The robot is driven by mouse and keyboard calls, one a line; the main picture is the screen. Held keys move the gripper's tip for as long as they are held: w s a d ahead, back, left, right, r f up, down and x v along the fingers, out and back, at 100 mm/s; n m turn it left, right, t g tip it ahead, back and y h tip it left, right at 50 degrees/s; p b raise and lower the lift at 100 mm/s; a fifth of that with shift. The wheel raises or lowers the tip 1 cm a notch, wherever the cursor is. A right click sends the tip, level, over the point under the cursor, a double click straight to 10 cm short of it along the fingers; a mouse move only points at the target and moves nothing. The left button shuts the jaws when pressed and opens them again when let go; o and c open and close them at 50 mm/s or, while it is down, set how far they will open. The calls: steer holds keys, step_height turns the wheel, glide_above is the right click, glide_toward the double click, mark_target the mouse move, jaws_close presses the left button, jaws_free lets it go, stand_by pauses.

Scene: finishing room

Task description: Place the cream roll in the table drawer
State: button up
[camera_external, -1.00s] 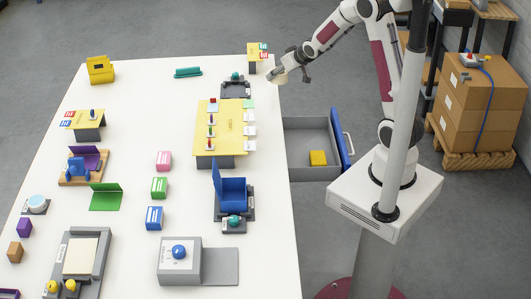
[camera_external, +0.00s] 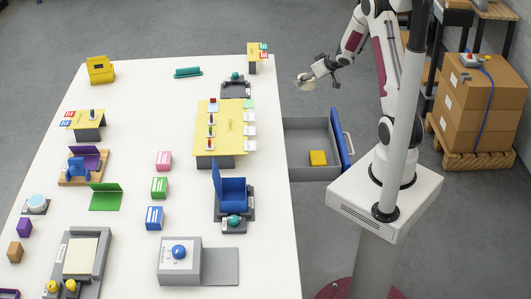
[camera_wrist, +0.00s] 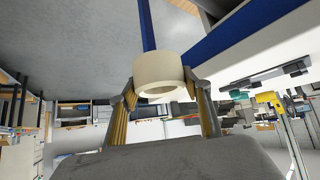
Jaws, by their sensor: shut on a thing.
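The cream roll (camera_wrist: 158,68) is a short hollow cylinder held between both fingers of my gripper (camera_wrist: 160,95) in the wrist view. In the external view my gripper (camera_external: 310,80) is in the air beyond the table's right edge, on the far side of the drawer, with the pale roll (camera_external: 304,86) at its tip. The table drawer (camera_external: 312,143) is pulled out from the table's right side. It is grey inside, with a blue front panel (camera_external: 341,137) and a light handle.
A yellow rack (camera_external: 222,125), a blue open box (camera_external: 233,190) and a dark tray (camera_external: 236,88) stand near the table's right edge. Stacked cartons (camera_external: 480,105) stand on a pallet at far right. The air above the drawer is clear.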

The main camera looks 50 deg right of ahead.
steer(key=s+d+f+n+y, duration=0.3)
steer(key=s+f+n, duration=0.1)
steer(key=f, duration=0.3)
steer(key=s+a+f+n+g+y, duration=0.1)
steer(key=s+a+n, duration=0.4)
steer(key=a, duration=0.6)
steer(key=g+y, duration=0.1)
steer(key=y, duration=0.1)
steer(key=shift+a+n+g+y, duration=0.3)
steer(key=shift+a+n+y, duration=0.05)
steer(key=shift+n+y, duration=0.05)
steer(key=shift+f, duration=0.15)
glide_toward(299, 141)
steer(key=shift+w+a+r, duration=0.2)
steer(key=shift+w+a, duration=0.3)
steer(key=shift+w, duration=0.1)
steer(key=shift+w+a+r, duration=0.25)
steer(key=shift+w+a, duration=0.25)
steer(key=shift+w, duration=0.05)
steer(key=shift+f, duration=0.15)
steer(key=shift+f, duration=1.95)
